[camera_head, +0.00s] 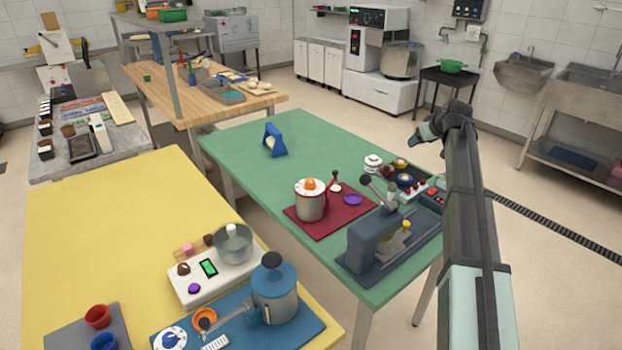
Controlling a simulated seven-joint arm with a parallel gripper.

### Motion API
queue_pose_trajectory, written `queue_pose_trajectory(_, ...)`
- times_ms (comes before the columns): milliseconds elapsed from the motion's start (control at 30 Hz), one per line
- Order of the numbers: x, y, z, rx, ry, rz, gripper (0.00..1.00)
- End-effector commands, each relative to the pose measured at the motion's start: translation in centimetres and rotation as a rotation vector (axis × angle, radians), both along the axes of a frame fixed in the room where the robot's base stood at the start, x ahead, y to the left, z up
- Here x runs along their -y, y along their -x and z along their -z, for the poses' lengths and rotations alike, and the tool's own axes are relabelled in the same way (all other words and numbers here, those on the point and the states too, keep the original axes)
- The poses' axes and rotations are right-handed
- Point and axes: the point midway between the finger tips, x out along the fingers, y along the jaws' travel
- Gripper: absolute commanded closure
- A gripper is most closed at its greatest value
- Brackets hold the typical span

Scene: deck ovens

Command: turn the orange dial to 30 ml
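An orange dial (310,184) sits on the white top of a silver canister (311,206). The canister stands upright on a dark red mat (330,224) on the green table. The dial's markings and its setting are too small to read. My gripper (420,138) is up in the air at the right, beyond the green table's right edge, well apart from the dial. It is seen small and from the side, so its finger gap does not show. Nothing can be made out in it.
A purple disc (353,199) and a small dark-handled tool (336,184) are beside the canister. A blue-grey lever press (372,240) stands close at its right front. A blue holder (274,141) stands farther back. The green table's back half is mostly clear.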

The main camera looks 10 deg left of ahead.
Motion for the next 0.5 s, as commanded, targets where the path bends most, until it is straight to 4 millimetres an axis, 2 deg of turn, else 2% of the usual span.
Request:
queue_pose_trajectory(33,-2.8,-0.1,-0.7,-0.023,0.035,-0.057,0.34)
queue_pose_trajectory(100,-6.3,0.2,-1.2,-0.064,0.089,-0.139,0.34)
queue_pose_trajectory(267,-14.0,1.9,-1.6,-0.173,0.218,-0.351,0.34)
queue_pose_trajectory(500,-24.5,6.1,-2.5,-0.338,0.401,-0.686,0.34)
